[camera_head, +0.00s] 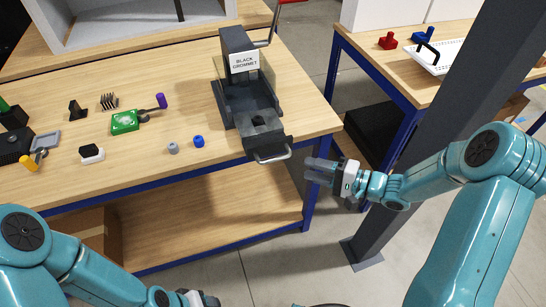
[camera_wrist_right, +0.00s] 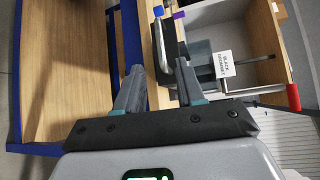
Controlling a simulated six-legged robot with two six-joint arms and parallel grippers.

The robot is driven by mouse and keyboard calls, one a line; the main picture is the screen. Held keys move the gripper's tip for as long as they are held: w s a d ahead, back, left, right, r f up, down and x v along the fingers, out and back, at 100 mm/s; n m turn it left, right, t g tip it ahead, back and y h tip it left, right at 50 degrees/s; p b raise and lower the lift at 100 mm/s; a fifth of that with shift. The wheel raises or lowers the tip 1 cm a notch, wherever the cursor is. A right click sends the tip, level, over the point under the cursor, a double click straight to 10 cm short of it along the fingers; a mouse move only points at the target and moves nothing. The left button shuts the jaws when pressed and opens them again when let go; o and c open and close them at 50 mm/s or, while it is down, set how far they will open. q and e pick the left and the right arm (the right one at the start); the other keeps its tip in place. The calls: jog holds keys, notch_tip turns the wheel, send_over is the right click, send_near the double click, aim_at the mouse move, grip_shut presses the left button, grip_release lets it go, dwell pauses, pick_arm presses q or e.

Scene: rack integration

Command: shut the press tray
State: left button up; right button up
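The dark grey press (camera_head: 236,48) stands near the right end of the wooden workbench, with a "BLACK GROMMET" label. Its tray (camera_head: 262,143) is pulled out toward the front, past the bench edge, with a silver handle (camera_head: 272,156) on its front. A small dark piece (camera_head: 259,121) sits in the tray area. My right gripper (camera_head: 309,170) is right of the handle, apart from it. In the right wrist view its fingers (camera_wrist_right: 158,78) are spread and empty, with the press label (camera_wrist_right: 225,62) beyond. My left gripper (camera_head: 205,299) is at the bottom edge, partly cut off.
A grey post (camera_head: 430,130) stands behind my right arm. A second bench (camera_head: 385,60) is at the right.

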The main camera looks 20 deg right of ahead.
aim_at(275, 158)
jog(key=p+x, duration=0.1)
jog(key=x, duration=1)
jog(key=shift+w+a+p, duration=0.15)
jog(key=shift+a+p, duration=0.15)
jog(key=shift+p, duration=0.05)
grip_shut()
